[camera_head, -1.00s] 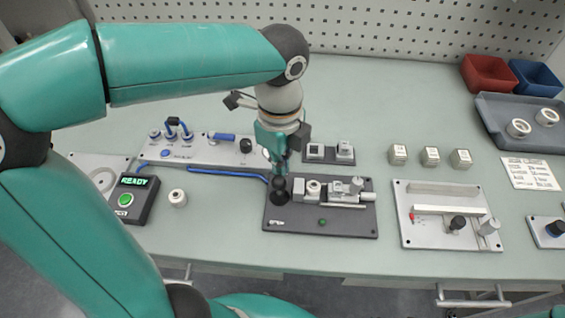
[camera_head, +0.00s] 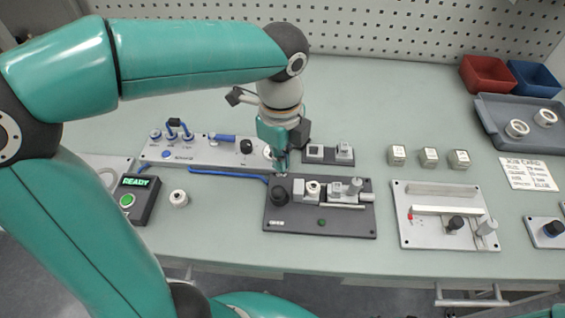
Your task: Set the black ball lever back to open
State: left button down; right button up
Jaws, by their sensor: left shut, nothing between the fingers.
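The black ball of the lever (camera_head: 279,188) is at the left end of the dark fixture plate (camera_head: 300,225). A small light label shows on the plate below it. The lever's arm is too small or hidden to make out. My left gripper (camera_head: 281,171) points down at the fixture's upper left edge, just above the ball in the picture. It is shut and empty; I cannot tell whether its fingertips touch the lever. My right gripper is not in view.
Grey clamp parts (camera_head: 335,190) sit on the fixture, right of the ball. A panel with blue cables (camera_head: 200,151) is behind left. A READY box (camera_head: 137,198) and white ring (camera_head: 179,198) stand left. A light plate (camera_head: 425,233) with knobs lies right.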

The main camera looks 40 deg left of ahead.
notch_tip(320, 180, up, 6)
jog(key=p, duration=0.6)
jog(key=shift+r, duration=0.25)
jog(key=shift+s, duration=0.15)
